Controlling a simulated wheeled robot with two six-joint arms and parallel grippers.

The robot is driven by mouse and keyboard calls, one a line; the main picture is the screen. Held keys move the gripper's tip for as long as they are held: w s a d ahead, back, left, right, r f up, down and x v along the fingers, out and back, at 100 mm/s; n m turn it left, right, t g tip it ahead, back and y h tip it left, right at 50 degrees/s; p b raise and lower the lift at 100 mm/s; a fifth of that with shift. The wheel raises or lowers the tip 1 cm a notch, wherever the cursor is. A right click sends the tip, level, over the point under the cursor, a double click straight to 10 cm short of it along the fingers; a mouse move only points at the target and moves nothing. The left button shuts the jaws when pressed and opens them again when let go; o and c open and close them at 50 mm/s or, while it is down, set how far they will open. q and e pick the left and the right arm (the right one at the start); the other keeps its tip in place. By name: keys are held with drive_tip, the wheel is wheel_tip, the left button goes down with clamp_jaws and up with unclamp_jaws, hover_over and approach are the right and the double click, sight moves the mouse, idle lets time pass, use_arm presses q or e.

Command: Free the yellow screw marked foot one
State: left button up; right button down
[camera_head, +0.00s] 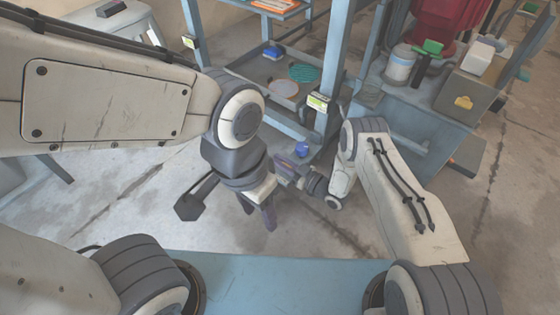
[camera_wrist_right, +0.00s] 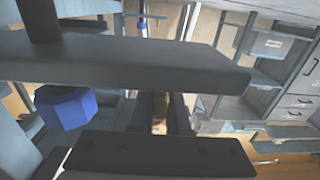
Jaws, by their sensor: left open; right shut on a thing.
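A small brass-yellow piece, which looks like the yellow screw (camera_wrist_right: 159,126), shows between the dark fingers of my right gripper (camera_wrist_right: 161,112) in the right wrist view. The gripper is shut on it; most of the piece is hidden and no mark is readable. In the head view my right gripper (camera_head: 287,172) reaches in beside the foot of the blue frame. A blue knob (camera_head: 302,148) is close to it; a blue hexagonal knob (camera_wrist_right: 65,108) also shows in the right wrist view. My left gripper (camera_head: 261,210) is open, pointing down, lower and left of the right one.
The blue frame (camera_head: 334,50) has a post with a yellow-green label (camera_head: 318,103) close to my right arm. Its shelf (camera_head: 250,69) holds round discs. A bench (camera_head: 445,125) with a box stands at the right. Dark bars fill much of the right wrist view.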

drive_tip(key=shift+s+f+g, duration=0.1)
drive_tip(key=shift+g, duration=0.2)
drive_tip(key=n+g+y+b, duration=0.1)
drive_tip(key=g, duration=0.1)
drive_tip(key=n+g+y+b, duration=0.1)
drive_tip(key=n+g, duration=0.1)
drive_tip(key=shift+s+a+f+n+g, duration=0.1)
drive_tip(key=shift+s+a+n+g, duration=0.05)
drive_tip(key=shift+s+n+g, duration=0.2)
drive_tip(key=shift+s+a+n+g+y+b, duration=0.1)
drive_tip(key=shift+s+n+g+y+b, duration=0.15)
drive_tip(key=shift+n+g+b, duration=0.5)
drive_tip(key=shift+s+n+g+y+b, duration=0.1)
drive_tip(key=shift+n+g+y+b, duration=0.35)
drive_tip(key=shift+g, duration=0.45)
drive_tip(key=c, duration=0.9)
unclamp_jaws()
drive_tip(key=shift+r, duration=0.25)
